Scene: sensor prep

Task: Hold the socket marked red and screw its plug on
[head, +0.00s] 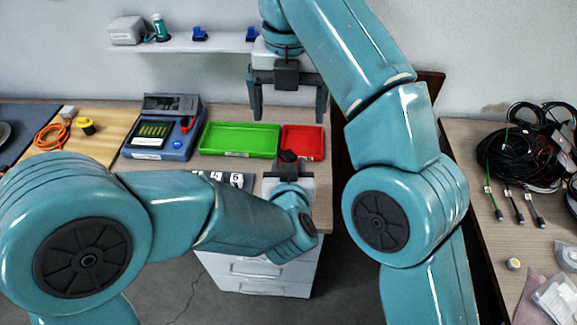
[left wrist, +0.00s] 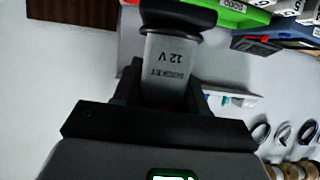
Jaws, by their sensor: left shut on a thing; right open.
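My left gripper (head: 288,166) is in front of the red tray, seen mostly from behind its own arm. In the left wrist view it (left wrist: 165,97) is shut on a grey socket (left wrist: 168,68) with a black round end, printed "SOCKET 12 V". No red mark shows on its visible side. My right gripper (head: 287,100) is open and empty, fingers pointing down, above and behind the left one. On the right table, black cables end in several tagged plugs (head: 519,215). I cannot tell from the tags which plug belongs to the socket.
A green tray (head: 239,153) and a red tray (head: 316,143) lie on the left table beside a blue tester (head: 158,145). A wall shelf (head: 180,46) is behind. A gap separates the tables. A black cable coil (head: 520,158) fills the right table's back.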

